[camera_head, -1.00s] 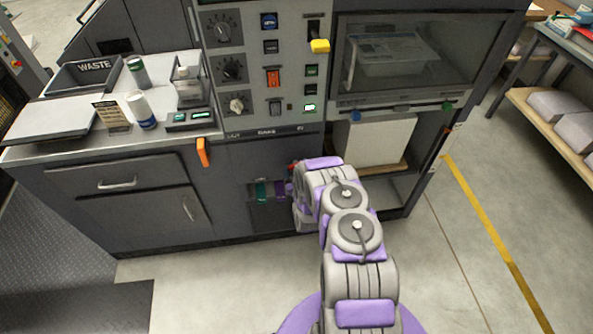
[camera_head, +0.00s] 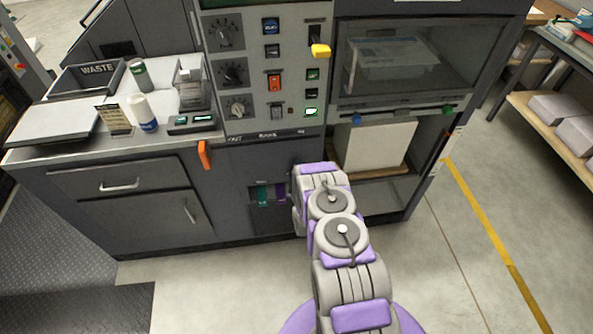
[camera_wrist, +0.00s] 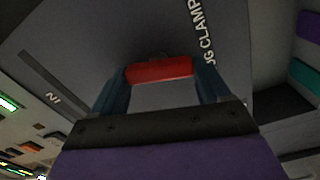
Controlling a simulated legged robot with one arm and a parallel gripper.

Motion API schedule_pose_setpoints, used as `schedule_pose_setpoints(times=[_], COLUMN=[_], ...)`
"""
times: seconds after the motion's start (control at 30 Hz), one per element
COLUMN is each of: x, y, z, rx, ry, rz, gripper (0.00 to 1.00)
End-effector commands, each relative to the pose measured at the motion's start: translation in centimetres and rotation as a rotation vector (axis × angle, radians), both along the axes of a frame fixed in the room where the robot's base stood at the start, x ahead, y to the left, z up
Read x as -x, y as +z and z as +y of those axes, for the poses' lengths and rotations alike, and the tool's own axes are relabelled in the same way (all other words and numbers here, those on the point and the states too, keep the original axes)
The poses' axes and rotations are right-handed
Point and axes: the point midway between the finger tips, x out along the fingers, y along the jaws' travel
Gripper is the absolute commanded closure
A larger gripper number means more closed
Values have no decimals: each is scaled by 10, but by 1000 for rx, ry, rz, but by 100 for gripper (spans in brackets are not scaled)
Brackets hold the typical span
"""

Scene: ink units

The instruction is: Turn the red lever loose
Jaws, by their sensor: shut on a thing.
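The red lever (camera_wrist: 158,70) shows in the wrist view as a short red bar in front of a dark grey panel. My gripper (camera_wrist: 160,78) has one dark finger at each end of the bar and is shut on it. The panel beside it carries white lettering, partly cut off, that reads "UG CLAMP" (camera_wrist: 203,35). In the head view my arm covers the lever and the gripper, so neither shows there.
A teal part and a purple part (camera_head: 280,193) sit in a low opening left of my arm. An orange handle (camera_head: 204,155) juts from the counter's front. A yellow lever (camera_head: 320,50) sits on the control panel above. The floor at right is clear.

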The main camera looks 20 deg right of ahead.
Motion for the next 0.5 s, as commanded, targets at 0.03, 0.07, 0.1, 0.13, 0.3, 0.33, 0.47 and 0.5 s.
schedule_pose_setpoints(times=[0.03,0.07,0.1,0.13,0.3,0.33,0.47,0.5], x=[1,1,1,1,1,1,1,1], y=[-1,-1,-1,-1,-2,-3,-4,-4], z=[3,3,3,3,3,3,3,3], rx=[33,53,79,100,187,199,238,248], ry=[5,5,5,5,6,7,7,7], rz=[17,22,31,37,61,64,76,79], gripper=[54,54,54,54,54,54,54,54])
